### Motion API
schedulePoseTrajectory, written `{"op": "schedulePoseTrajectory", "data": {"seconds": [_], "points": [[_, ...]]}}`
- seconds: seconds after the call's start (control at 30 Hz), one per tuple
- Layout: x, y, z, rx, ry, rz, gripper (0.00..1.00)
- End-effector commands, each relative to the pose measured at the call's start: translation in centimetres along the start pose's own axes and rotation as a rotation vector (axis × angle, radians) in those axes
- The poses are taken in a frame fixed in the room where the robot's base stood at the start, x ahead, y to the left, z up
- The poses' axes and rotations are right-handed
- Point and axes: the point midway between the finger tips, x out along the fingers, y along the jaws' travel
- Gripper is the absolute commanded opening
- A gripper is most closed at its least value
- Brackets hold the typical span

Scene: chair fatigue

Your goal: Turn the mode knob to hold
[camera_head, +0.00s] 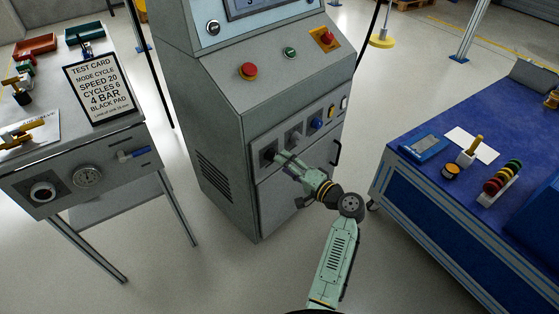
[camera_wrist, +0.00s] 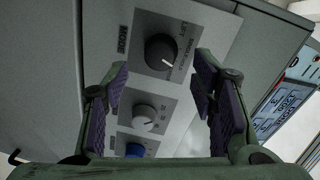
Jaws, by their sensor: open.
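Small lettering along the plate's right side is only partly legible, and I cannot tell which mode is selected. My gripper (camera_wrist: 162,88) is open, its purple-padded fingers spread to either side below the knob, with nothing between the pads. In the head view, my gripper (camera_head: 283,158) is close to the left end of the cabinet's control row, partly covering the knob's plate.
A grey knob (camera_wrist: 145,118) and a blue knob (camera_wrist: 135,150) lie along the same row. A red button (camera_head: 249,70) is on the sloped panel above. A test card (camera_head: 98,87) stands on the left bench; a blue-topped bench (camera_head: 420,185) is at right.

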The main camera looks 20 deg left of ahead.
Motion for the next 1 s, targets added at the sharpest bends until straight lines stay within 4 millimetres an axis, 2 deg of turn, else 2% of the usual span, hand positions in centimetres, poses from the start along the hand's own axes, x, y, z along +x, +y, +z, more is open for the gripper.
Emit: {"op": "schedulePoseTrajectory", "data": {"seconds": [0.03, 0.2, 0.4, 0.57, 1.0], "points": [[-1.3, 0.0, -0.1, 0.0, 0.004, 0.001, 0.52], [-4.8, 0.0, -0.1, 0.0, 0.003, 0.0, 0.52], [-7.5, -0.1, 0.0, 0.0, 0.001, -0.001, 0.52], [-8.1, -0.1, 0.0, -0.001, 0.0, -0.001, 0.52], [-8.1, 0.0, 0.0, 0.0, 0.0, -0.001, 0.52]]}}
